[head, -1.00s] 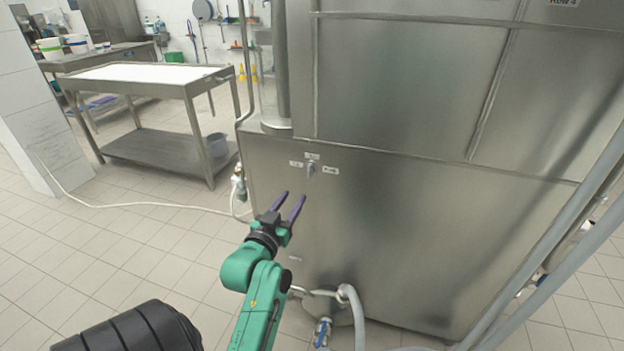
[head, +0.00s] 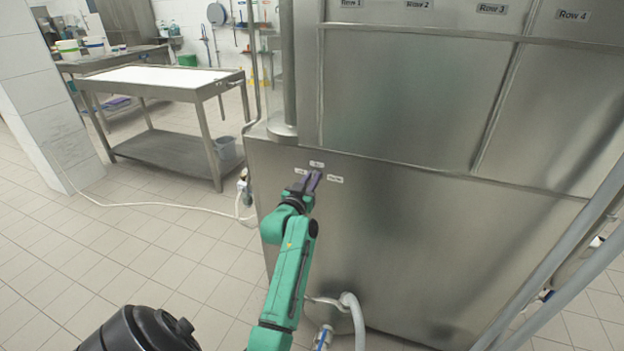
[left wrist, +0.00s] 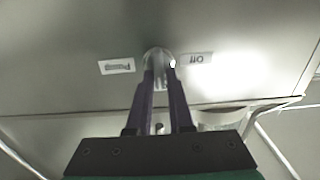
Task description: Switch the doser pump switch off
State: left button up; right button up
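The doser pump switch (left wrist: 157,56) is a small metal rotary knob on the steel machine's front panel. In the left wrist view, the Off label (left wrist: 197,59) is right of the knob and another label (left wrist: 117,67) is left of it, both upside down. My left gripper (head: 308,180) is at the switch, its purple fingers apart and pointing at the panel. In the left wrist view, the fingertips lie on either side of the knob's handle; I cannot tell whether they touch it. In the head view, the gripper hides the knob. My right gripper is not in view.
The large steel machine (head: 400,230) fills the right side. Grey pipes (head: 560,250) cross at far right and a hose (head: 354,315) hangs below the panel. A steel table (head: 165,78) stands at the back left. The tiled floor at left is mostly clear.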

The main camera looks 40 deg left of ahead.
pick_arm(q)
grip_shut()
jog(key=shift+a+r+n+p, duration=0.1)
jog(key=shift+a+n+p, duration=0.05)
jog(key=shift+n+p, duration=1.15)
jog(key=n+p, duration=0.1)
jog(key=n, duration=0.4)
jog(key=f+n+p, duration=0.1)
jog(key=n+p, duration=0.1)
jog(key=n, duration=0.3)
jog(key=n+p, duration=0.1)
jog(key=n, duration=0.4)
jog(key=shift+s+a+f, duration=0.2)
jog(key=shift+a, duration=0.2)
jog(key=shift+n, duration=0.3)
jog(key=o, duration=0.6)
grip_release()
